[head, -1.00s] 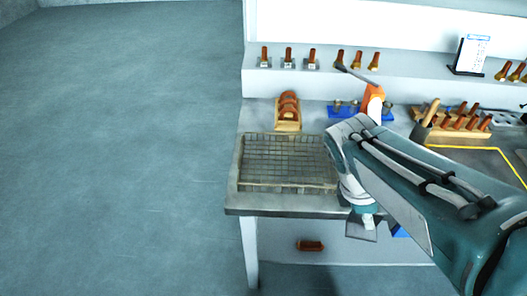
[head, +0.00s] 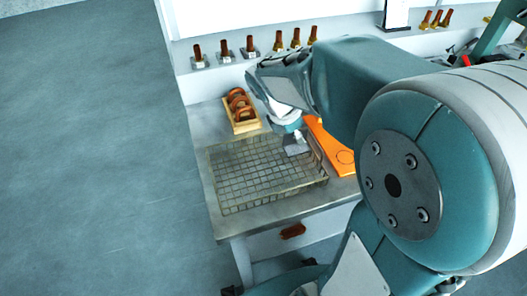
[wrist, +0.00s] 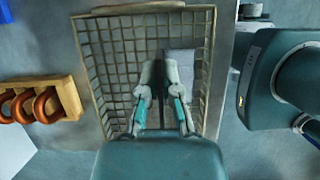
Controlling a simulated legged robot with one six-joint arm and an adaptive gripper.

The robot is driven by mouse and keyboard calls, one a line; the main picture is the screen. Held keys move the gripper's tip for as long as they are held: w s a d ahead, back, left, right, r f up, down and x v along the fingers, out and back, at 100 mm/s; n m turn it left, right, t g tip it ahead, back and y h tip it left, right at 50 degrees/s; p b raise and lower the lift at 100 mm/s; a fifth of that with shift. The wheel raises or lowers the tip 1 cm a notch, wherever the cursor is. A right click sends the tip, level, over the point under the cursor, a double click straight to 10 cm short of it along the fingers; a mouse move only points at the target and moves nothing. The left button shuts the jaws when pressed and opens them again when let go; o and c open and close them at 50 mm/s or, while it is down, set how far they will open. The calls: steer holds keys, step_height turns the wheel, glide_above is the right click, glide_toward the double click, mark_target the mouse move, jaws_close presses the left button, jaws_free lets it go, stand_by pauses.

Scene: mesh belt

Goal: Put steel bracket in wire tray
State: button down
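The steel bracket (head: 296,150) is a small grey plate under my gripper (head: 291,135), over the back right part of the wire tray (head: 235,189). My gripper appears shut on the bracket. In the wrist view, my gripper (wrist: 159,75) has its fingertips close together, and the flat grey bracket (wrist: 183,64) shows beside and beyond the right finger, within the outline of the tray (wrist: 90,55). The rest of the tray looks empty. I cannot tell whether the bracket touches the mesh.
A wooden holder with brown rings (head: 241,122) stands behind the tray. An orange flat piece (head: 330,148) lies to its right. Several brown-topped bolts (head: 224,50) stand on the shelf behind. My arm hides much of the right side. Open floor (head: 90,150) lies to the left.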

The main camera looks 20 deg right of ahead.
glide_above(269, 163)
steer(key=f, duration=0.6)
steer(key=shift+a, duration=0.4)
step_height(269, 163, down, 4)
steer(key=shift+w+a+f, duration=0.1)
steer(key=shift+w+a, duration=0.05)
steer(key=c, duration=0.8)
jaws_free()
